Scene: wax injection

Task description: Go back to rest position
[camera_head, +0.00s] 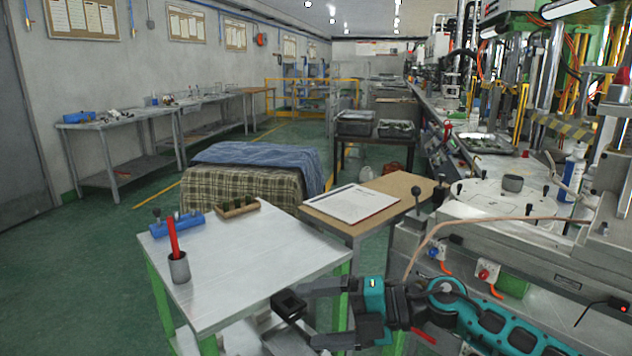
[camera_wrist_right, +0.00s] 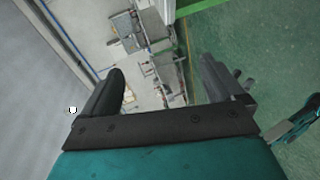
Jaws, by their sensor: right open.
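My right gripper (camera_head: 304,322) reaches in from the lower right on its teal arm, beside the front right edge of the metal-topped table (camera_head: 245,262). Its fingers are apart, and nothing shows between them. In the right wrist view, both dark fingers of the right gripper (camera_wrist_right: 165,85) are spread, with only distant shelving and floor behind the gap.
On the metal table stand a grey cup (camera_head: 179,268) with a red stick, a blue block (camera_head: 180,226) and a brown holder (camera_head: 238,208). A wooden-topped table (camera_head: 395,187) carries a white board (camera_head: 350,203). The machine bench (camera_head: 480,235) bounds the right. Green floor (camera_head: 80,265) is clear at left.

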